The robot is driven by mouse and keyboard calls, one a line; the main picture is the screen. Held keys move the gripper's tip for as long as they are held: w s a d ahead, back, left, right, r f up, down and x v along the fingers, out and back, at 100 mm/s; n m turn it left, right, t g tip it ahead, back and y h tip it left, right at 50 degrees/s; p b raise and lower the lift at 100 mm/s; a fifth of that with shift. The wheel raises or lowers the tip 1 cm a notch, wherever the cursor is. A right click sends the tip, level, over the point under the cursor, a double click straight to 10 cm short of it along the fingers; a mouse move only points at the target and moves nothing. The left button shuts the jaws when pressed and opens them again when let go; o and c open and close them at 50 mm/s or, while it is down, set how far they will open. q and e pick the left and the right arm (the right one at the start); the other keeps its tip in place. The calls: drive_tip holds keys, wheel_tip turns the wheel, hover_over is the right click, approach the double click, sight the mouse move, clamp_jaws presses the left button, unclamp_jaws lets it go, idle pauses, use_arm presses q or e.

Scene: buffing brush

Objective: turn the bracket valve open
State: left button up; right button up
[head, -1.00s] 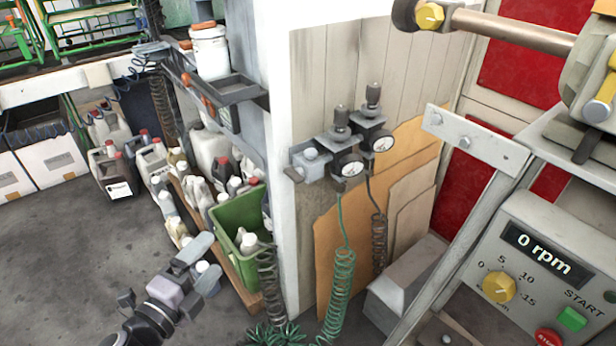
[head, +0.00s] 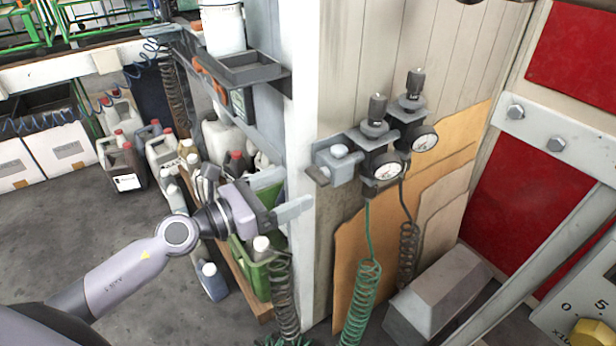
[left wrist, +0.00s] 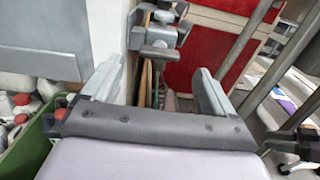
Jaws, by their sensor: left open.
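The bracket valve (head: 338,160) is a grey metal block with a round knob and a small lever (head: 317,175) at its lower left. It is fixed to the wall panel beside two pressure gauges. My left gripper (head: 281,194) is open and empty, to the left of the valve and a little lower, apart from it. In the left wrist view the valve (left wrist: 160,28) stands at the top, beyond the open fingers (left wrist: 158,88), with its bar-like lever towards me. My right gripper is not in view.
A white post (head: 304,80) stands just left of the valve. Green (head: 361,290) and dark coiled hoses hang below the gauges. A green crate (head: 262,277) and several jugs stand at the left. A machine with a dial (head: 588,332) is at the right.

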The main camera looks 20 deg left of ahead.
sight(312, 179)
use_arm(q)
drive_tip(key=shift+p+x, duration=0.3)
drive_tip(key=shift+x, duration=2)
drive_tip(key=c, duration=1.1)
